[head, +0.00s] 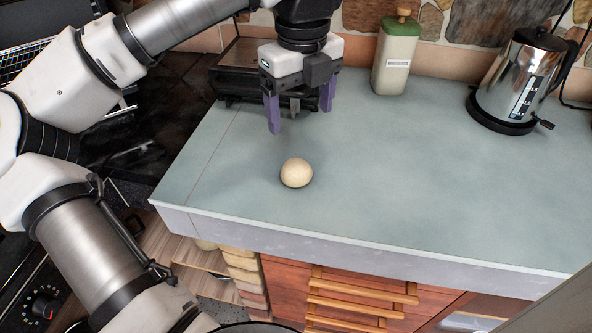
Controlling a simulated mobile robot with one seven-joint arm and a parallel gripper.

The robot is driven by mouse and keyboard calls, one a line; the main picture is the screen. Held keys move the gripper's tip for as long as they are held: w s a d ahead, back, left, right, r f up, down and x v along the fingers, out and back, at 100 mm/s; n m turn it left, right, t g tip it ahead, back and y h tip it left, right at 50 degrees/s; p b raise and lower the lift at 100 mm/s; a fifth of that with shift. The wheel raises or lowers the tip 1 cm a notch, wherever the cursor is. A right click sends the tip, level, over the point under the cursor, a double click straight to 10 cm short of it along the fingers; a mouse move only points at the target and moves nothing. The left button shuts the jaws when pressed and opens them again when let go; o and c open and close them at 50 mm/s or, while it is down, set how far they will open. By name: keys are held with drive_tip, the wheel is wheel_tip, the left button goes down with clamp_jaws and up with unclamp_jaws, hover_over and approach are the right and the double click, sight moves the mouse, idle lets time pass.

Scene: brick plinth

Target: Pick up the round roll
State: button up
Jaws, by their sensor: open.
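The round roll (296,173) is a pale beige ball-like bun. It lies on the grey-green countertop (400,190), a little back from the front edge. My gripper (299,118) hangs above the counter, pointing down, with its two purple fingers spread apart and nothing between them. In the head view the fingertips appear above and behind the roll, apart from it.
A dark flat appliance (240,75) stands at the back left, behind my gripper. A green-lidded canister (397,55) stands at the back, and a steel kettle (522,80) at the back right. The counter around the roll is clear. Wooden drawers (340,295) are below.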

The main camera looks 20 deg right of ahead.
sight(297, 163)
wheel_tip(297, 163, down, 8)
drive_tip(key=shift+f+p, duration=0.2)
drive_tip(key=shift+p, duration=0.25)
drive_tip(key=shift+w+a+f+p, duration=0.1)
drive_tip(key=shift+f+p, duration=0.15)
drive_tip(key=shift+f, duration=0.6)
drive_tip(key=shift+s+a+f+p, duration=0.15)
drive_tip(key=shift+f+p, duration=0.15)
drive_tip(key=shift+f, duration=0.6)
drive_tip(key=shift+w+a+f+p, duration=0.15)
drive_tip(key=shift+f+p, duration=0.1)
drive_tip(key=shift+f, duration=0.6)
drive_tip(key=c, duration=1.1)
